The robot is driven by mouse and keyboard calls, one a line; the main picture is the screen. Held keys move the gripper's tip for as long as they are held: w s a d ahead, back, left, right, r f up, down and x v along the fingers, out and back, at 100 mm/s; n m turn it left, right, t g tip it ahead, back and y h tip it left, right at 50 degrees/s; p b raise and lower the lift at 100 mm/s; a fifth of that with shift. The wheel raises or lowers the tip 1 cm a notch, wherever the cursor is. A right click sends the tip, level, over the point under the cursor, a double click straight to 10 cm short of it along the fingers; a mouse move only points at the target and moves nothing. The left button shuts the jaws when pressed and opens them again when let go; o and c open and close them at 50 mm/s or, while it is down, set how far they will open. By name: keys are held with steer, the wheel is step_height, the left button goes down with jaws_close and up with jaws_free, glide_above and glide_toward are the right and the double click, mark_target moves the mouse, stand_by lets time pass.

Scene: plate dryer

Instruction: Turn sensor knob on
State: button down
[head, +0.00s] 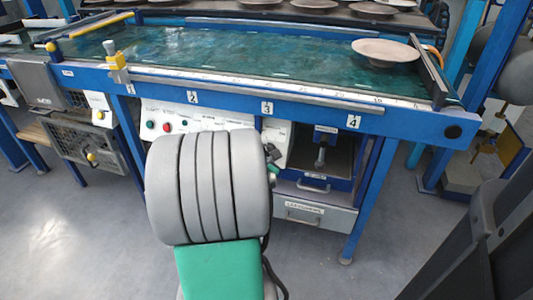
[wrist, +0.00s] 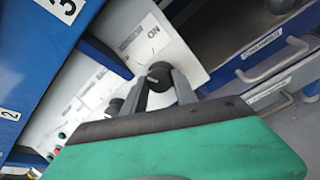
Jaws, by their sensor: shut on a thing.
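A black round knob (wrist: 160,75) sits on a white panel (wrist: 143,45) with the word ON printed above it, in the wrist view. My gripper (wrist: 159,82) has its two grey fingers on either side of this knob and is shut on it. The knob's pointer direction is hard to tell. In the head view, the white panel (head: 277,133) shows only in part under the blue bench, and my grey and green arm hides the knob. Part of my gripper (head: 271,157) shows as a dark shape at the arm's right side.
A second dark knob (wrist: 115,106) is left of my gripper. Red and green buttons (head: 167,126) are on the panel further left. A drawer with a handle (head: 315,213) is right of my arm. A plate (head: 385,51) lies on the green bench surface (head: 230,50).

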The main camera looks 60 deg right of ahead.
steer(key=shift+m, duration=0.3)
steer(key=m+g, duration=0.1)
steer(key=m, duration=0.4)
steer(key=shift+w+m, duration=0.15)
steer(key=shift+m, duration=0.25)
steer(key=m+g, duration=0.1)
steer(key=m, duration=0.5)
steer(key=shift+w+m+g, duration=0.1)
steer(key=shift+m+g, duration=0.3)
steer(key=c, duration=1)
jaws_free()
